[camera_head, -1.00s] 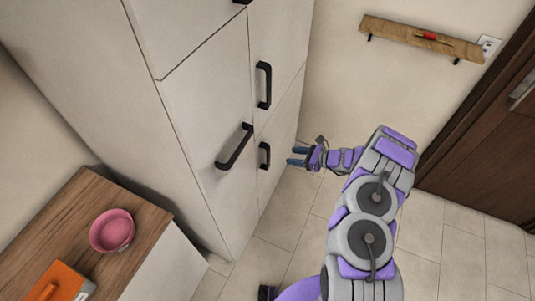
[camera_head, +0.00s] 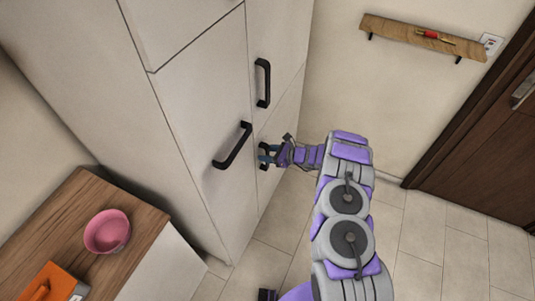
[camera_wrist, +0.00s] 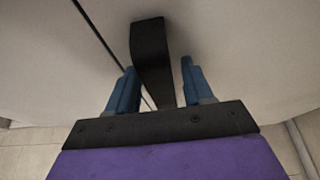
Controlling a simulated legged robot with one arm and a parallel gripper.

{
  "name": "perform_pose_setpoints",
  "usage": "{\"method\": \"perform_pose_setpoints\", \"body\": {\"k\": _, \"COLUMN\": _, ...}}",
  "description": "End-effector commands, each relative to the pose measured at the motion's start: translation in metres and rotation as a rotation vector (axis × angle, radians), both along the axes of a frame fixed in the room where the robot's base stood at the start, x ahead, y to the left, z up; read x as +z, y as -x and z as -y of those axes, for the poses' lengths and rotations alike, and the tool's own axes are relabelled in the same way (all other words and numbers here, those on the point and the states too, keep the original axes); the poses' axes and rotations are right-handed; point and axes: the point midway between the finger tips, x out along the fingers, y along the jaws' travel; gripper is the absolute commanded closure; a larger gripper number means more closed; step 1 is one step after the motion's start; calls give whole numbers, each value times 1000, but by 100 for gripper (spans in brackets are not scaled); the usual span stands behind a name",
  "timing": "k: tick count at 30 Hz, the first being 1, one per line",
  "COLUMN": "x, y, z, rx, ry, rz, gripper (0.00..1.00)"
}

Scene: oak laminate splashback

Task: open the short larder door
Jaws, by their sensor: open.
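The short larder door (camera_head: 283,130) is the lower right pale panel of the tall cabinet, and it looks shut. Its small black handle (camera_head: 263,161) is partly hidden by my gripper (camera_head: 266,154) in the head view. In the wrist view the black handle (camera_wrist: 150,58) stands between the two blue fingers of my gripper (camera_wrist: 157,78). The fingers are open, one on each side of the handle, with a gap visible on the right side. Whether the left finger touches the handle, I cannot tell.
Above is another door with a black handle (camera_head: 262,83), and to the left a larger handle (camera_head: 233,146). A wooden counter (camera_head: 75,222) with a pink bowl (camera_head: 107,231) stands at lower left. A wall shelf (camera_head: 400,32) and brown door (camera_head: 480,150) are right. Tiled floor is free.

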Motion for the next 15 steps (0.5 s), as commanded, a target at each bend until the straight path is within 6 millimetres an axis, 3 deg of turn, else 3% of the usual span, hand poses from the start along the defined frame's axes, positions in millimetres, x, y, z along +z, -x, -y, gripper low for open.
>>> {"method": "perform_pose_setpoints", "body": {"k": 4, "x": 0, "y": 0, "z": 0, "rx": 0, "ry": 1, "rz": 0, "gripper": 49}}
{"method": "perform_pose_setpoints", "body": {"k": 15, "x": 0, "y": 0, "z": -1, "rx": 0, "ry": 1, "rz": 0, "gripper": 84}}
